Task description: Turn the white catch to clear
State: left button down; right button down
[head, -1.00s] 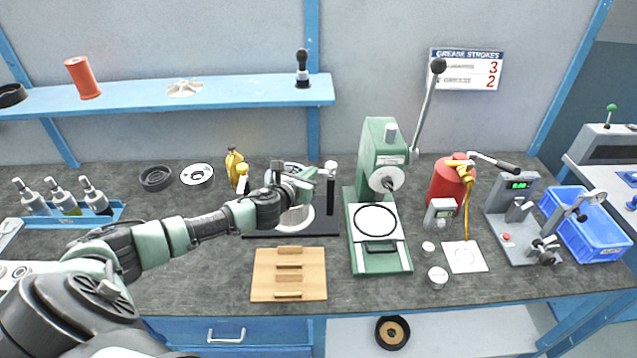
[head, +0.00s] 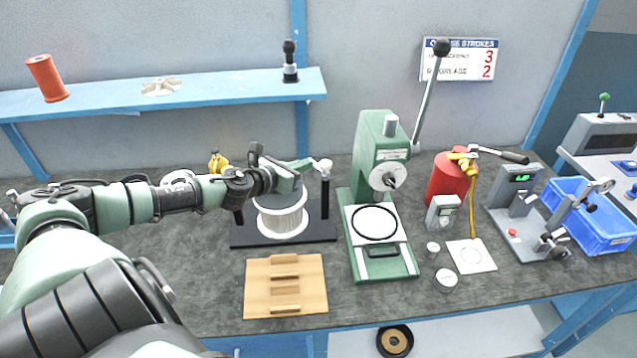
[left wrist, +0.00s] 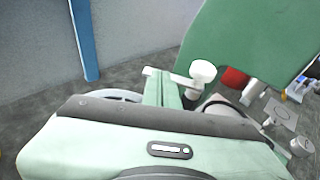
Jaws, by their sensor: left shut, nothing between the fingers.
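The white catch (head: 322,165) sits on top of a black post at the right end of a black stand (head: 325,232). The stand holds a round, pale ribbed drum (head: 282,222). My left gripper (head: 302,167) is shut and empty, with its tip just left of the catch. In the left wrist view the catch (left wrist: 203,72) shows as a white arm with a round knob, right by the tip of my left gripper (left wrist: 165,85). I cannot tell whether they touch. My arm hides the stand's left post in part. My right gripper is not in view.
A green press (head: 378,160) with a raised lever stands right of the stand. A wooden board (head: 255,290) lies in front. A red canister (head: 447,180) and a blue crate (head: 590,215) are farther right. A blue shelf (head: 220,92) runs behind.

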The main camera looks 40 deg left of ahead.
pick_arm(q)
jog(key=shift+r, duration=0.1)
pick_arm(e)
jog(key=shift+s+a+f, duration=0.1)
jog(key=shift+a+f, duration=0.05)
jog(key=shift+a, duration=0.3)
jog(key=shift+s+a+f, duration=0.1)
jog(key=shift+a, duration=0.35)
jog(key=shift+d, duration=0.3)
